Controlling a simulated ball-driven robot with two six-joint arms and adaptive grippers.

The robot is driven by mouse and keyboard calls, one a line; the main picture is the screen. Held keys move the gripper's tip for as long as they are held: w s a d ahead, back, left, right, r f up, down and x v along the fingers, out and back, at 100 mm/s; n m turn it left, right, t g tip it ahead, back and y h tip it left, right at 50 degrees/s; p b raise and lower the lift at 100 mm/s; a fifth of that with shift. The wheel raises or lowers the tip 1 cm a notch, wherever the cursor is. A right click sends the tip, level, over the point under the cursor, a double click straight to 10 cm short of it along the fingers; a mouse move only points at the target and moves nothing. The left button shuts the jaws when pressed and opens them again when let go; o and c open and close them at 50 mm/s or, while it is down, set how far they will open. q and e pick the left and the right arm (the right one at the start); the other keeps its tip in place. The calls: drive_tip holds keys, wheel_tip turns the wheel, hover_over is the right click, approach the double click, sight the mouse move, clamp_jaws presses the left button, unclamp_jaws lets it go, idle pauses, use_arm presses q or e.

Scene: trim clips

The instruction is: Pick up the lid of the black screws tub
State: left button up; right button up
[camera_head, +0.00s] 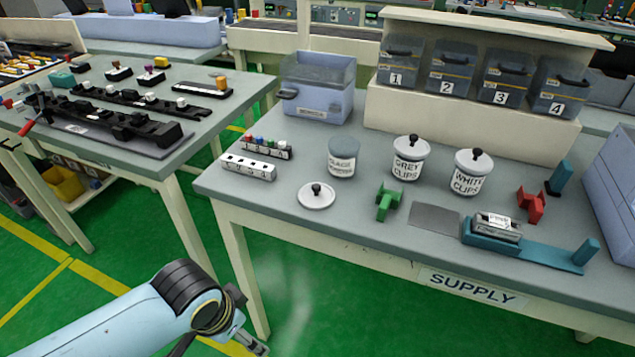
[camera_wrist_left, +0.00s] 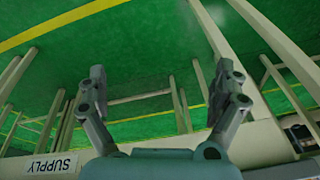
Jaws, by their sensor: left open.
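A round white lid (camera_head: 317,196) with a black knob lies on the supply table near its front edge. Just behind it stands a tub (camera_head: 342,158) without a lid; its label is too small to read surely. My left gripper (camera_head: 250,345) is low at the bottom of the head view, in front of the table and apart from the lid. In the left wrist view, the left gripper (camera_wrist_left: 160,70) is open with nothing between its fingers, over green floor and table legs. The lid is not seen in that view. My right gripper is not in view.
Lidded grey clips (camera_head: 408,160) and white clips (camera_head: 470,174) tubs stand right of the open tub. A green part (camera_head: 388,201) sits right of the lid, and a white numbered block (camera_head: 248,166) left of it. The table's front edge lies between gripper and lid.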

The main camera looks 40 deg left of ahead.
use_arm(q)
drive_tip(key=w+r+p, duration=0.4)
drive_tip(key=r, duration=1.2)
wheel_tip(320, 180, up, 8)
drive_tip(key=m+g+h+p, duration=0.1)
drive_tip(key=m+g+p, duration=0.2)
drive_tip(key=m, duration=0.7)
hover_over(313, 187)
drive_tip(key=shift+d+f, duration=0.1)
drive_tip(key=shift+f, duration=0.05)
wheel_tip(313, 187, down, 4)
drive_tip(key=shift+r, duration=0.1)
drive_tip(key=shift+w+f, duration=0.15)
drive_tip(key=shift+f, duration=3)
drive_tip(key=c, duration=1)
